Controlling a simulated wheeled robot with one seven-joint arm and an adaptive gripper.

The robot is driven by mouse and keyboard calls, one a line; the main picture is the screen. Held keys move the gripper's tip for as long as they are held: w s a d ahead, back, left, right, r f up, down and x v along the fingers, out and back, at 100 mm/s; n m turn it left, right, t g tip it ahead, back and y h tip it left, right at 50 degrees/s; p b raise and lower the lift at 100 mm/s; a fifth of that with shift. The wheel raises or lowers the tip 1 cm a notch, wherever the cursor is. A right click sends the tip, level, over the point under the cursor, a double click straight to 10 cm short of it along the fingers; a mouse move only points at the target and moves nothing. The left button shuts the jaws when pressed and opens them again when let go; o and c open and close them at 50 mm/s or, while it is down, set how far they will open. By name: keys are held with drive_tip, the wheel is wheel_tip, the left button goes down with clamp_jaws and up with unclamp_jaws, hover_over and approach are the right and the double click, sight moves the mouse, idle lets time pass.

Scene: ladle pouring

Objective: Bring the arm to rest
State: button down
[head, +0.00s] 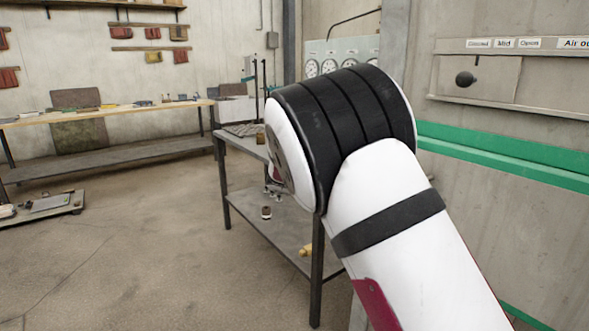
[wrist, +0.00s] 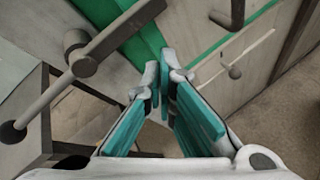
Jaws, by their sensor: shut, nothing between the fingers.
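My gripper (wrist: 165,72) shows in the wrist view with its teal-padded fingers pointing up the picture. The fingertips are together and nothing is between them. It is apart from the wall and clear of any object that I can see. In the head view my white and black arm fills the middle and right, and my gripper is hidden behind it. No ladle shows clearly in either view.
A dark metal table (head: 235,143) stands behind my arm, with small items on its lower shelf (head: 285,232). A wall with a green stripe (head: 520,157) and a dark knob (head: 464,79) is at right. In the wrist view a grey lever (wrist: 85,62) lies left of the fingers. Open floor (head: 130,260) is at left.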

drive_tip(key=s+d+r+m+y, duration=0.2)
drive_tip(key=s+r+m+y, duration=0.15)
drive_tip(key=s, duration=0.55)
drive_tip(key=s+d+r+m+y, duration=0.1)
drive_tip(key=s+r+m+y, duration=0.2)
drive_tip(key=s, duration=0.6)
drive_tip(key=s+d+r+m+y, duration=0.25)
drive_tip(key=s+m, duration=0.25)
drive_tip(key=s, duration=0.4)
drive_tip(key=s+a+f+m+g+y, duration=0.1)
drive_tip(key=s+a+f+m+g, duration=0.15)
drive_tip(key=s, duration=0.85)
drive_tip(key=s+a+f+m+g+y, duration=0.15)
drive_tip(key=s+f, duration=0.25)
drive_tip(key=s, duration=0.8)
wheel_tip(320, 180, up, 22)
drive_tip(key=t+p, duration=0.4)
drive_tip(key=p, duration=1.6)
drive_tip(key=shift+w+m, duration=0.35)
drive_tip(key=shift+w, duration=0.1)
drive_tip(key=c, duration=2.3)
unclamp_jaws()
drive_tip(key=shift+a+r, duration=0.1)
